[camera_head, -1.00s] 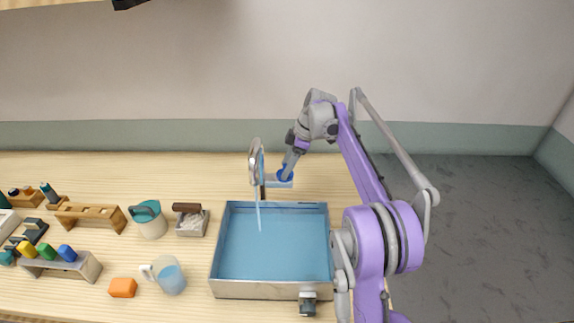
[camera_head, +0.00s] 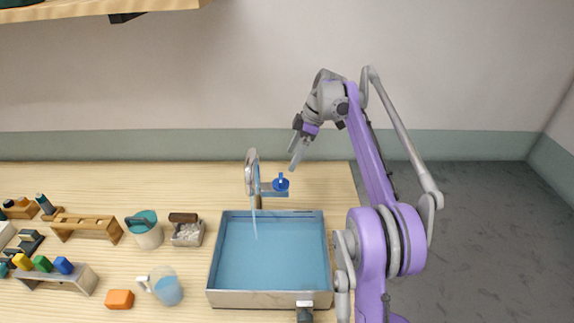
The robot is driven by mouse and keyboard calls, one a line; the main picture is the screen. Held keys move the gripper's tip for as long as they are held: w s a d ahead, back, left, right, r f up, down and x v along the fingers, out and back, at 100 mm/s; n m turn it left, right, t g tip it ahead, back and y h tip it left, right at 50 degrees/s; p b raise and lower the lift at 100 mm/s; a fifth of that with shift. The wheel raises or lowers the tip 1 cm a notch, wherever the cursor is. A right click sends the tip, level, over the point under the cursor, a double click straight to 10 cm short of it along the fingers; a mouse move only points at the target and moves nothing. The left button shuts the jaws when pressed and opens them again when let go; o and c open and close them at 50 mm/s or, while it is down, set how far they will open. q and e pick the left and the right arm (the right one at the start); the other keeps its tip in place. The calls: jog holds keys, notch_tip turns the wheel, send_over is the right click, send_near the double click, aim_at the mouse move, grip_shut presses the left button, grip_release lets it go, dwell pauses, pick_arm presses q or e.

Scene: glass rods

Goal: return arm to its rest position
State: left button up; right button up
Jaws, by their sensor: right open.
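My right gripper (camera_head: 299,152) is open and empty. It is in the air above and just right of the faucet (camera_head: 251,172), clear of its blue knob (camera_head: 281,184). My right arm comes in from the right side, its purple links bent at the elbow. A thin pale blue stream (camera_head: 255,220) hangs from the faucet over the sink basin (camera_head: 318,298). My left gripper is not in view.
Left of the basin are a clear mug (camera_head: 167,290) with blue contents, an orange block (camera_head: 119,299), a teal-topped container (camera_head: 145,232), a small box (camera_head: 188,234) and wooden racks (camera_head: 88,222). A shelf (camera_head: 90,8) hangs at upper left. The air around the gripper is free.

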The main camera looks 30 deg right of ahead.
jog(key=shift+v, duration=1.2)
jog(key=shift+a, duration=0.1)
jog(key=s+a+f+m+t+h, duration=0.1)
jog(key=s+a+f+m+h, duration=0.15)
jog(key=s+a+m, duration=0.65)
jog(key=s+a+f+m+t+h, duration=0.1)
jog(key=s+a+f+m, duration=0.1)
jog(key=s+f, duration=0.5)
jog(key=s+a+f+m+t, duration=0.2)
jog(key=s+a+f, duration=0.2)
jog(key=s, duration=1.1)
notch_tip(320, 180, down, 3)
jog(key=shift+a+r+h, duration=0.1)
jog(key=shift+a+h, duration=0.25)
jog(key=shift+a, duration=0.05)
